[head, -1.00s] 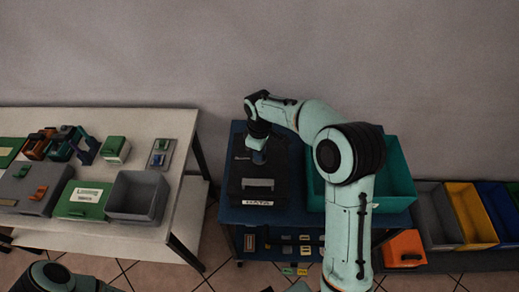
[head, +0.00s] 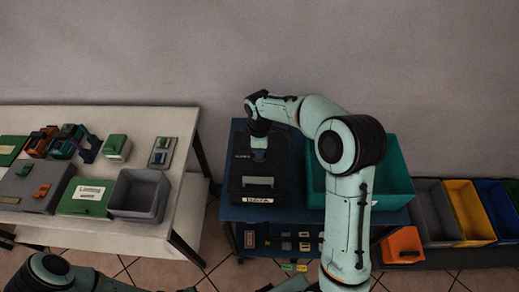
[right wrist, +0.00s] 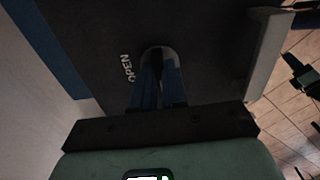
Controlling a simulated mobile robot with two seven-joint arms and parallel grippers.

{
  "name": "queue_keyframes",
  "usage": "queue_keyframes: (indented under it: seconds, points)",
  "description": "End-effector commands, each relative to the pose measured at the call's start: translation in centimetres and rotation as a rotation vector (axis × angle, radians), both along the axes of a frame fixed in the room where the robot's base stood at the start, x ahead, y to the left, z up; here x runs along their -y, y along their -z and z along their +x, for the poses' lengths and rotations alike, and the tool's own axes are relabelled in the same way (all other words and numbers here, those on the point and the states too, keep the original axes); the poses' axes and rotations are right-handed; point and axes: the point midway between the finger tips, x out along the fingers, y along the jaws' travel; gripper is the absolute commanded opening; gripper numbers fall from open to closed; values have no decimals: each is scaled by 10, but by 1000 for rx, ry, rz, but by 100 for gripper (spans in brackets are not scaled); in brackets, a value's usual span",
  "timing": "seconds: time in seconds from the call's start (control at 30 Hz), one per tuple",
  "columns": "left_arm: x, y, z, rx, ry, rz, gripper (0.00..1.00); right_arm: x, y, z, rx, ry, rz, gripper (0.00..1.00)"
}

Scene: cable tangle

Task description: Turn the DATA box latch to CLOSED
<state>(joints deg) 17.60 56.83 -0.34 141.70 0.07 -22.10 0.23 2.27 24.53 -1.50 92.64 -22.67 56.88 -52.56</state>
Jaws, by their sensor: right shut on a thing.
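The DATA box (head: 240,180) is a black case on the blue cart, with a pale label (head: 257,200) on its front and a grey handle (head: 258,181). My right gripper (head: 258,152) points down onto the lid. In the right wrist view its blue fingers (right wrist: 158,82) are shut on the latch (right wrist: 160,56), a dark grip on a round grey base. The fingers hide most of the latch, so its exact angle is unclear. My left gripper is out of view.
A teal bin (head: 400,180) stands right of the box, close to my right arm. The white table (head: 150,120) at left holds grey and green boxes. An orange box (head: 403,245) and coloured bins (head: 470,210) are at right.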

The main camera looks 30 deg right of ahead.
Motion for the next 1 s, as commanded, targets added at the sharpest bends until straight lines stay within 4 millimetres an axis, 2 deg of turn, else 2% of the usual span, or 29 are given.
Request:
queue_keyframes:
  seconds: [0.17,0.2,0.27,0.3,0.57,0.67,0.77,1.0]
  points:
    - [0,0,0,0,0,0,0,0,0,0,-1,-3,-1,0]
    - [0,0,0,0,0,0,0,0,0,0,-1,-3,-1,16]
    - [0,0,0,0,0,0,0,0,0,0,-1,-3,-2,35]
    - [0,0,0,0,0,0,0,0,0,0,-1,-3,-1,38]
    - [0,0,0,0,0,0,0,0,0,0,-1,-1,-1,38]
    - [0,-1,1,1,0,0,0,0,-6,1,2,0,0,38]
    - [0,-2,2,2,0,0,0,0,-20,1,4,-1,0,38]
    - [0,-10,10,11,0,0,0,0,-75,2,8,-1,-1,38]
